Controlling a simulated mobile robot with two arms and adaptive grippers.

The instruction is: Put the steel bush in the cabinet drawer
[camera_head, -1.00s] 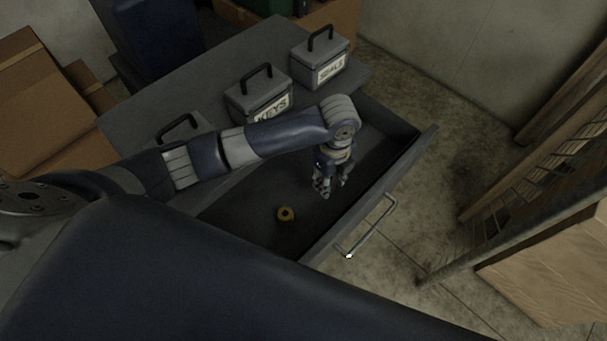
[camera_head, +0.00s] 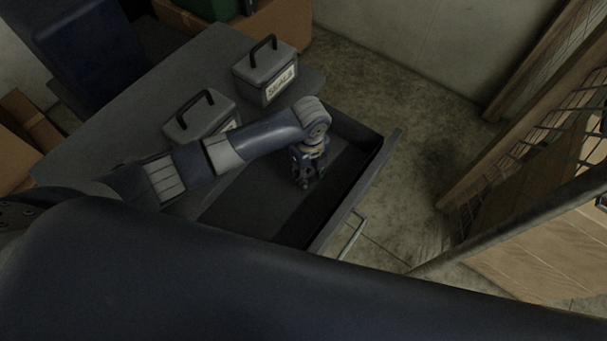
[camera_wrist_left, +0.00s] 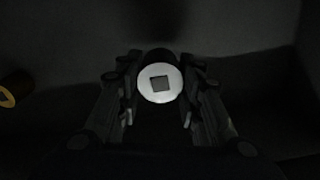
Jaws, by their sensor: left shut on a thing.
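The steel bush (camera_wrist_left: 147,88), a pale round piece with a square hole, shows in the left wrist view between my left gripper's fingers. My left gripper (camera_head: 306,184) is shut on it, pointing down inside the open cabinet drawer (camera_head: 366,190). The bush is too dark to make out in the head view, and I cannot tell whether it touches the drawer floor. A brass-coloured bush (camera_wrist_left: 14,90) lies in the drawer at the left of the wrist view; the head view does not show it. My right gripper is out of view.
On the cabinet top (camera_head: 110,130) stand grey boxes with handles, one labelled SEALS (camera_head: 266,72) and another (camera_head: 200,117) beside it. The drawer handle (camera_head: 353,236) sticks out in front. Wood-and-mesh panels (camera_head: 510,150) stand at the right. Bare floor lies between.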

